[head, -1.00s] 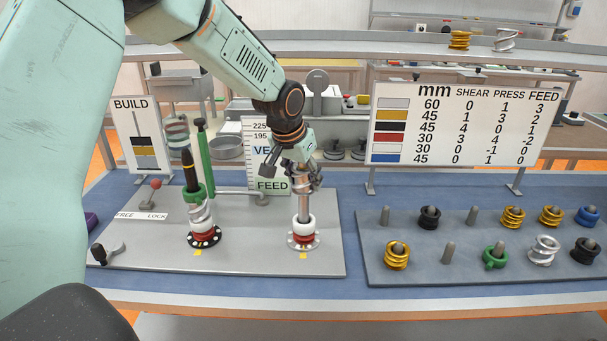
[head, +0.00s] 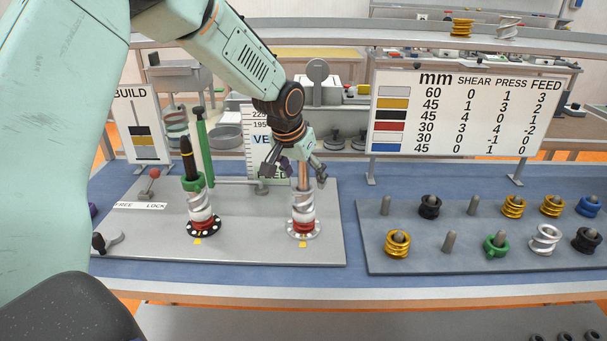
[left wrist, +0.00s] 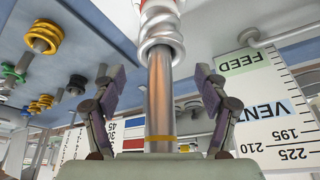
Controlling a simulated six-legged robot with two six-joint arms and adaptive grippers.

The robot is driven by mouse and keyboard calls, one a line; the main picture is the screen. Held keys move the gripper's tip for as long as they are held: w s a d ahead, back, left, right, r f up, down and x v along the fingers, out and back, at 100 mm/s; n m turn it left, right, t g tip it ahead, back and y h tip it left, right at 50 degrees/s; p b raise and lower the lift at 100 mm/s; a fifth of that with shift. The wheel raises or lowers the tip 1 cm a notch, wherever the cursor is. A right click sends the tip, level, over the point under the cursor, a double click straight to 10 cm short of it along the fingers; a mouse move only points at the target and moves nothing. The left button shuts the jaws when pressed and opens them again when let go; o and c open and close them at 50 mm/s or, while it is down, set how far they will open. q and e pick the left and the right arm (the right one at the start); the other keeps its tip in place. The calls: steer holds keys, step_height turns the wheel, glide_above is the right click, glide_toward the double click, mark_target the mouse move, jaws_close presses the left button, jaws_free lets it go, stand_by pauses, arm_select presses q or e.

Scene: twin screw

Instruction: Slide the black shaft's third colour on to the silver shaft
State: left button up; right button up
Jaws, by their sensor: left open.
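The silver shaft (head: 303,172) stands upright on the grey plate. A silver screw element (head: 302,197) is around it low down, directly above a white ring and a red ring (head: 302,226). In the left wrist view the silver element (left wrist: 160,42) surrounds the shaft (left wrist: 160,95). My left gripper (head: 294,172) is open, its fingers apart on either side of the bare upper shaft, above the element and clear of it. The black shaft (head: 187,160) stands to the left, carrying a green collar (head: 192,183) above silver-white pieces (head: 201,208) and a red ring (head: 204,227). My right gripper is not in view.
A peg board (head: 420,262) at the right holds gold, black, green, silver and blue elements; some pegs are bare. A green post (head: 203,150) stands beside the black shaft. A feed gauge board (head: 258,145) stands behind the silver shaft.

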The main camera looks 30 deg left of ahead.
arm_select(q)
steer(key=v, duration=1.2)
stand_by(0.4)
steer(key=shift+w, duration=0.1)
stand_by(0.5)
